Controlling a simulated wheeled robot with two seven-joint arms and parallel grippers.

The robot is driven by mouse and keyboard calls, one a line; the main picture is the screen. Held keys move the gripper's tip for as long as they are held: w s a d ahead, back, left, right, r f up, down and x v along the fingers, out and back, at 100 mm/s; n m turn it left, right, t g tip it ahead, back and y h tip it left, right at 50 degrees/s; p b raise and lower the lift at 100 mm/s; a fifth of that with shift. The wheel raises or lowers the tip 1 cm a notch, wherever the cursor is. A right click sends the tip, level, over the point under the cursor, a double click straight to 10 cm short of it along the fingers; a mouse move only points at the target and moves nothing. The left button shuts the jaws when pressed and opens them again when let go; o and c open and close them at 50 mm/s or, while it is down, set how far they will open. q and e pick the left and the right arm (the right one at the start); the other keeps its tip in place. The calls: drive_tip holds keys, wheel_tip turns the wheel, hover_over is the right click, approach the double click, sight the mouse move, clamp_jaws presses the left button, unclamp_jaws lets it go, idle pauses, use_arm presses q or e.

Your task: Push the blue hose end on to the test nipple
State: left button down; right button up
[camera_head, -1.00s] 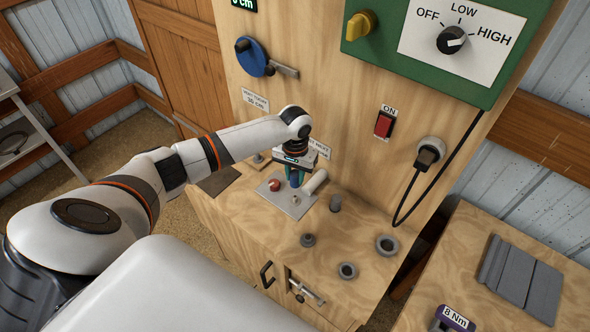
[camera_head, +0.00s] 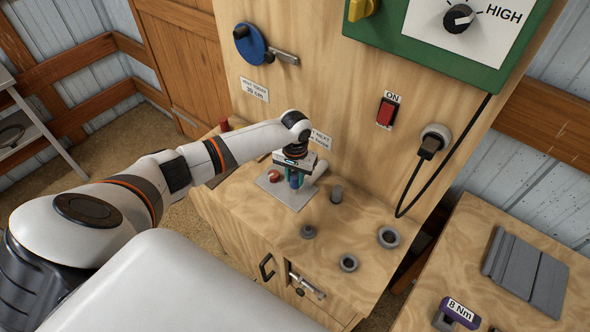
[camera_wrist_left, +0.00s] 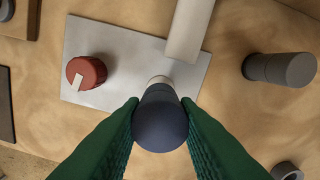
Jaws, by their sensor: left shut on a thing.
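My left gripper (camera_head: 294,184) has green fingers and is shut on the blue hose end (camera_wrist_left: 160,118), which looks dark blue and rounded from above. The hose end is over a grey plate (camera_wrist_left: 110,50) on the wooden bench. The pale rim of the test nipple (camera_wrist_left: 159,80) shows just past the hose end's far edge in the left wrist view. The rest of the nipple is hidden behind the hose end, so I cannot tell whether the two touch. My right gripper is not in view.
A dark grey cylinder (camera_wrist_left: 280,69) stands to the right. A wooden panel (camera_head: 330,90) rises behind.

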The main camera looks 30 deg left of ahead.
sight(295, 183)
use_arm(q)
drive_tip(key=shift+r, duration=0.1)
idle(0.3)
drive_tip(key=shift+p, duration=0.4)
idle(0.4)
drive_tip(key=shift+p, duration=0.4)
drive_tip(key=shift+f, duration=0.3)
drive_tip(key=shift+f+b, duration=0.95)
drive_tip(key=shift+f, duration=0.65)
drive_tip(key=c, duration=1)
unclamp_jaws()
drive_tip(key=shift+c, duration=0.2)
